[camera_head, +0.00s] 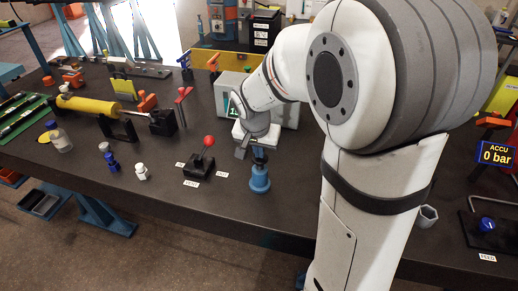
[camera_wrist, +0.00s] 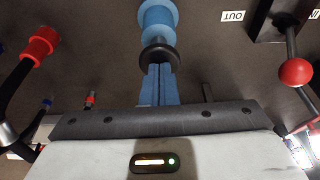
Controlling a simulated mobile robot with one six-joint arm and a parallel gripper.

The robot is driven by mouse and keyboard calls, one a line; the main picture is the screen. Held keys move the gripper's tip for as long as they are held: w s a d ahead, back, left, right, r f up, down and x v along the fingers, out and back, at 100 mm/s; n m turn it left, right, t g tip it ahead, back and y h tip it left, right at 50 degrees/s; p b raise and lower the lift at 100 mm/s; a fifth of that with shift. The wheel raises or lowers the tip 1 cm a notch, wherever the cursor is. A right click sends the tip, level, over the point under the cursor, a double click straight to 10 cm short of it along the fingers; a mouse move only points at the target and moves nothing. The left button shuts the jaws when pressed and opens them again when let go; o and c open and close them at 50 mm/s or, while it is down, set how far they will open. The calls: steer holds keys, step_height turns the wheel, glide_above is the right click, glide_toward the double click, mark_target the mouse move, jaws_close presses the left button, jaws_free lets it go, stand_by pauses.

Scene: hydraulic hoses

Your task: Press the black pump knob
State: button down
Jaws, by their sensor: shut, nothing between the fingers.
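The black pump knob (camera_wrist: 159,54) is a round disc on top of a blue pump body (camera_wrist: 158,18) in the wrist view. In the head view the blue pump body (camera_head: 260,181) stands upright near the table's front edge, with its dark top just under my gripper. My gripper's two blue fingers (camera_wrist: 158,70) are together, with only a thin seam between them and nothing held. Their tips overlap the near edge of the knob in the wrist view. I cannot tell whether they touch it.
A lever with a red ball (camera_head: 208,141) stands left of the pump on a black base; its red ball (camera_wrist: 295,72) is at right in the wrist view. Small white and blue fittings (camera_head: 142,172) stand farther left.

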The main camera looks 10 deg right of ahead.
steer(key=v, duration=1.2)
steer(key=shift+w+r, duration=0.2)
steer(key=shift+w, duration=0.05)
steer(key=shift+d, duration=0.1)
stand_by(1.4)
step_height(320, 180, up, 3)
steer(key=shift+f, duration=0.1)
steer(key=x, duration=0.4)
steer(key=p+x, duration=0.1)
steer(key=x, duration=0.7)
steer(key=shift+s+a+f, duration=0.25)
steer(key=shift+f, duration=0.75)
